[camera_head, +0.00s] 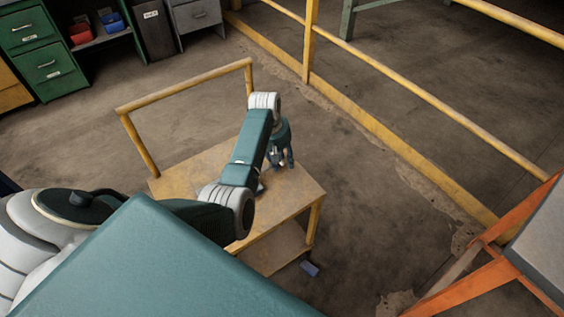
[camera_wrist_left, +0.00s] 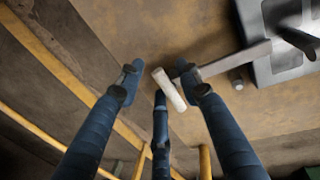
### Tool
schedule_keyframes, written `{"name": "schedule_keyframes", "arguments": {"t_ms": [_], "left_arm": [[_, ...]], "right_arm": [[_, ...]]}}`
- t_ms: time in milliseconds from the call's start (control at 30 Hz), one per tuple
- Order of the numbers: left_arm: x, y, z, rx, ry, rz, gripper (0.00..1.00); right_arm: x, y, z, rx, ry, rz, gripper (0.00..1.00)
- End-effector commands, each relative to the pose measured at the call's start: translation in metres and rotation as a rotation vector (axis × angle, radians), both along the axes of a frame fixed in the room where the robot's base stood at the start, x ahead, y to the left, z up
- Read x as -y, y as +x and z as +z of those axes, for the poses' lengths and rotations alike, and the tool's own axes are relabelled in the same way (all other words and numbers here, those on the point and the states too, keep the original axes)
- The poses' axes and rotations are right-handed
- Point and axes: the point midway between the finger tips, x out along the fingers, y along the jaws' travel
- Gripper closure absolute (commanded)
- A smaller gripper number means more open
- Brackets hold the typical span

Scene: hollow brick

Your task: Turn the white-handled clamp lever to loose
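The clamp (camera_wrist_left: 277,65) is a grey block with a dark top, at the upper right of the left wrist view. Its flat grey lever (camera_wrist_left: 235,61) reaches left and ends in a white handle (camera_wrist_left: 171,92). My left gripper (camera_wrist_left: 160,82) is open, its dark blue fingers spread around the handle; I cannot tell whether any finger touches it. In the head view my left gripper (camera_head: 281,158) points down over the top of the yellow cart (camera_head: 195,181). My arm hides most of the clamp there. My right gripper is not in view.
The cart's raised yellow handle rail (camera_head: 185,88) stands at its far left end. A yellow railing (camera_head: 400,95) runs along the right. An orange frame (camera_head: 470,285) is at the lower right. Green drawers (camera_head: 45,55) stand at the upper left. The floor between is mostly clear.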

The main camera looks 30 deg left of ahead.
Motion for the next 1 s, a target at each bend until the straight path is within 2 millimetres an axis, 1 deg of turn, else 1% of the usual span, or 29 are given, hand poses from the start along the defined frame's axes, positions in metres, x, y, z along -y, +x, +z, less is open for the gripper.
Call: {"name": "schedule_keyframes", "arguments": {"t_ms": [100,367,400,467,500,533,567,767,1000], "left_arm": [[0.0,0.001,-0.006,0.0,0.001,0.0,0.65],[0.0,0.001,-0.006,0.0,0.001,-0.001,0.65],[0.0,0.001,-0.006,0.0,0.001,-0.001,0.73],[0.0,0.001,-0.006,0.0,0.001,-0.001,0.84],[0.0,0.001,-0.006,0.0,0.001,-0.001,0.93],[0.0,0.001,-0.006,0.0,0.001,-0.001,0.98],[0.0,0.001,-0.006,0.0,0.001,-0.001,1.0],[0.0,0.001,-0.006,-0.001,0.001,0.004,1.0],[0.001,0.002,-0.004,-0.002,0.0,0.072,1.0]], "right_arm": [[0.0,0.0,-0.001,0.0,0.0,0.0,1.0],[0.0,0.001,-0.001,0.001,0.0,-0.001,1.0],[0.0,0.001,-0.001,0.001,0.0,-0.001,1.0],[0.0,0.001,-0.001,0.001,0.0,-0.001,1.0],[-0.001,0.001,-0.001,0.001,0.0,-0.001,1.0],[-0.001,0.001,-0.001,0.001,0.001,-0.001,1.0],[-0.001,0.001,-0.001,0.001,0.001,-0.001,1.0],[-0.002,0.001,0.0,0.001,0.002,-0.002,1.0],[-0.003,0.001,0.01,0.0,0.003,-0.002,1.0]]}}
